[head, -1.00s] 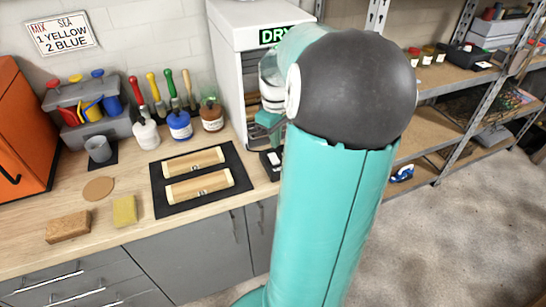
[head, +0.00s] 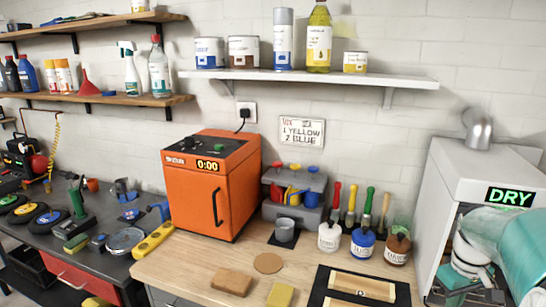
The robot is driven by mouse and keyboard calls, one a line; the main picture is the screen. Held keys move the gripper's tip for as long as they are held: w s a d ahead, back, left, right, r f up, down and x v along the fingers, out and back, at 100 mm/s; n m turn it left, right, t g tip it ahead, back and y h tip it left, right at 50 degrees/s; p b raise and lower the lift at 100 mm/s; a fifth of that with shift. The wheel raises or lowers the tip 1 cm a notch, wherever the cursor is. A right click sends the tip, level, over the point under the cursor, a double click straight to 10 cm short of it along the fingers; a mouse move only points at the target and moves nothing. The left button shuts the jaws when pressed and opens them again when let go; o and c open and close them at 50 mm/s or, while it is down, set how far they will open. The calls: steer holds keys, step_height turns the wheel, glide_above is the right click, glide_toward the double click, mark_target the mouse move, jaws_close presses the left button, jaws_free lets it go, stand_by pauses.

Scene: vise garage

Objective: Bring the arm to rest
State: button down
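Part of my teal arm shows at the right edge of the head view, in front of the white cabinet (head: 460,165) with a green "DRY" sign. The arm's teal and white end parts lie at the cabinet's open lower front. My gripper's fingertips cannot be made out there, so I cannot tell whether it is open or shut or holds anything.
An orange oven (head: 212,185) reading 0:00 stands on the wooden bench. A white shelf (head: 320,77) hangs above.

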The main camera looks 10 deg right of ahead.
steer(key=w+a+r+t+h, duration=0.1)
steer(key=a+r, duration=0.2)
steer(key=a, duration=0.7)
steer(key=w+a+r+t+h, duration=0.1)
steer(key=a+r, duration=0.1)
steer(key=a, duration=0.8)
steer(key=s+a+r+t+y, duration=0.2)
steer(key=s+a, duration=0.4)
steer(key=a, duration=0.6)
steer(key=shift+s+a+t, duration=0.2)
steer(key=shift+a+t, duration=0.15)
steer(key=shift+t, duration=0.45)
